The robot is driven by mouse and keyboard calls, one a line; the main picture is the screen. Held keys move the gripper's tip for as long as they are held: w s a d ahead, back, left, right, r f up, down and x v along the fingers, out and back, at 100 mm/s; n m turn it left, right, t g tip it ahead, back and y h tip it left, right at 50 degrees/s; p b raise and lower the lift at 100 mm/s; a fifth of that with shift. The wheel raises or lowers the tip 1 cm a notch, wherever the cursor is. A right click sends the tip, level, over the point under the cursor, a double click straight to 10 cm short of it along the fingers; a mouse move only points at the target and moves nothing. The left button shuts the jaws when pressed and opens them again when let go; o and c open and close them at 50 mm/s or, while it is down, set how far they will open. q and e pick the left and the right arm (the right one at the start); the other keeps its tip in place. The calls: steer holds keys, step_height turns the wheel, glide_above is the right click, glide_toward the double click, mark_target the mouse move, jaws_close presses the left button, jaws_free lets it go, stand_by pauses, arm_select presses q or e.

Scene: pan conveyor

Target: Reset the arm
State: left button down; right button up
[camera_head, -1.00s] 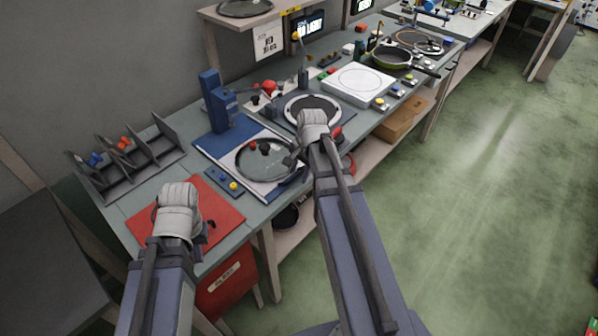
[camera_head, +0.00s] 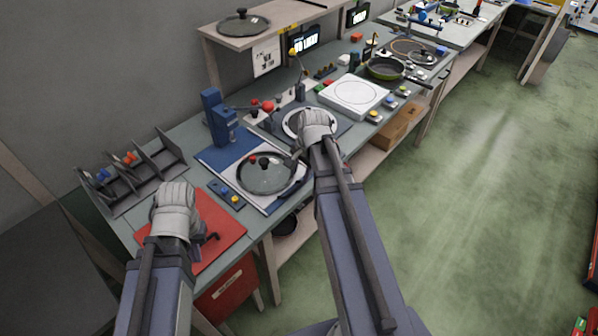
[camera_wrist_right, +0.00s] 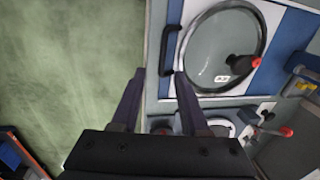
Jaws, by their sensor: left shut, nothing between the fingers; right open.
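My left gripper (camera_head: 212,237) is a small dark shape over the red mat (camera_head: 228,218). It looks shut and empty; its fingers are mostly hidden behind my wrist. My right gripper (camera_wrist_right: 158,85) is open and empty in the right wrist view, with its two dark fingers apart near the workbench's front edge. In the head view the right gripper (camera_head: 297,160) is beside the right rim of a glass lid (camera_head: 262,182). The lid lies on a blue and white station and has a dark, red-tipped knob. In the wrist view the lid (camera_wrist_right: 215,35) lies beyond the right finger.
A blue press (camera_head: 218,118) stands behind the lid. A grey divided rack (camera_head: 135,180) is at the left end. A white hotplate (camera_head: 340,97) and a green pan (camera_head: 384,68) stand farther along. Another lid (camera_head: 243,22) is on the shelf.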

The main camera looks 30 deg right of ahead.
steer(key=shift+r, duration=0.1)
stand_by(0.4)
steer(key=s+a+n, duration=0.4)
steer(key=a+n, duration=0.1)
steer(key=a, duration=0.2)
steer(key=s+a+n+g+h, duration=0.1)
steer(key=s+a+n, duration=0.3)
steer(key=a+n, duration=0.2)
steer(key=s+a+n+g+h, duration=0.1)
steer(key=s+a+n, duration=0.3)
steer(key=a, duration=0.6)
steer(key=shift+s+a+n, duration=0.2)
steer(key=shift+s+n, duration=0.1)
steer(key=shift+n, duration=0.8)
